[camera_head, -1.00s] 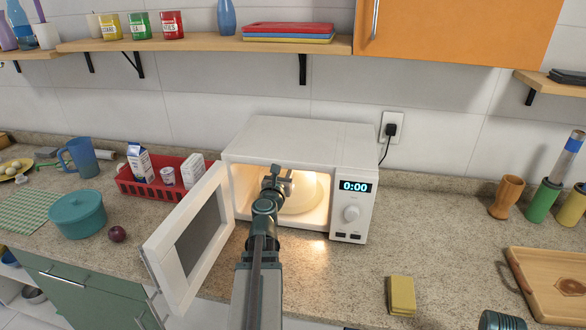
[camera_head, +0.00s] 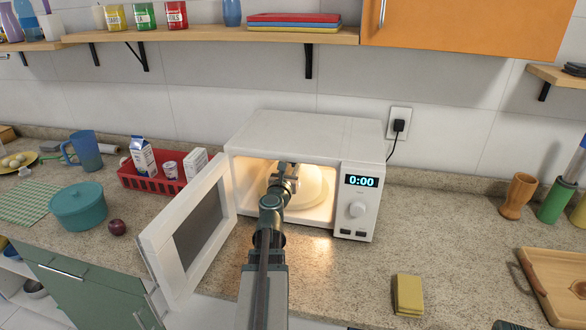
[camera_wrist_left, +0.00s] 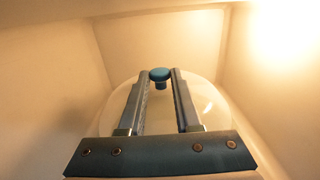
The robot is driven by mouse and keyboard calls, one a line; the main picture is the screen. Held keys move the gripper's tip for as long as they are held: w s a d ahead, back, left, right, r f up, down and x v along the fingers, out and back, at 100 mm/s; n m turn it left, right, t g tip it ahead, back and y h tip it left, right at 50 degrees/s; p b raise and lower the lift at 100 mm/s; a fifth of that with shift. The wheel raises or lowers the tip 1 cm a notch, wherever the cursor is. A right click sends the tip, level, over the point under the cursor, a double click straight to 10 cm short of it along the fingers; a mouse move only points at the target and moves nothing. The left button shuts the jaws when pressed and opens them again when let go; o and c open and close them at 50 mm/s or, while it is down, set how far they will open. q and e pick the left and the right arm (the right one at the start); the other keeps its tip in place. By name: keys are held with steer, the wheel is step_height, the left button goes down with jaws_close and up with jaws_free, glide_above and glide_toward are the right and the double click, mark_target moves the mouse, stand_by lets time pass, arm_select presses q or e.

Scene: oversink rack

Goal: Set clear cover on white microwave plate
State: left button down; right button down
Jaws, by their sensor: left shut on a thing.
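My left gripper (camera_head: 289,172) reaches into the open, lit microwave (camera_head: 300,140). In the left wrist view my gripper (camera_wrist_left: 160,84) is shut on the blue knob of the clear cover (camera_wrist_left: 212,112), a see-through dome below the fingers. In the head view the clear cover (camera_head: 312,184) shows as a pale rounded shape, partly hidden by my arm. The white plate is hard to tell apart from the cover in the warm light, so I cannot tell whether the two touch. My right gripper is not in view.
The microwave door (camera_head: 190,235) stands open on the left. A red basket (camera_head: 150,181) with cartons, a teal pot (camera_head: 78,206) and a plum (camera_head: 116,227) are left of it. A yellow sponge (camera_head: 408,295) and cutting board (camera_head: 555,280) lie right. Counter between them is clear.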

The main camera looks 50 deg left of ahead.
arm_select(q)
steer(key=shift+f, duration=0.15)
steer(key=c, duration=0.6)
jaws_free()
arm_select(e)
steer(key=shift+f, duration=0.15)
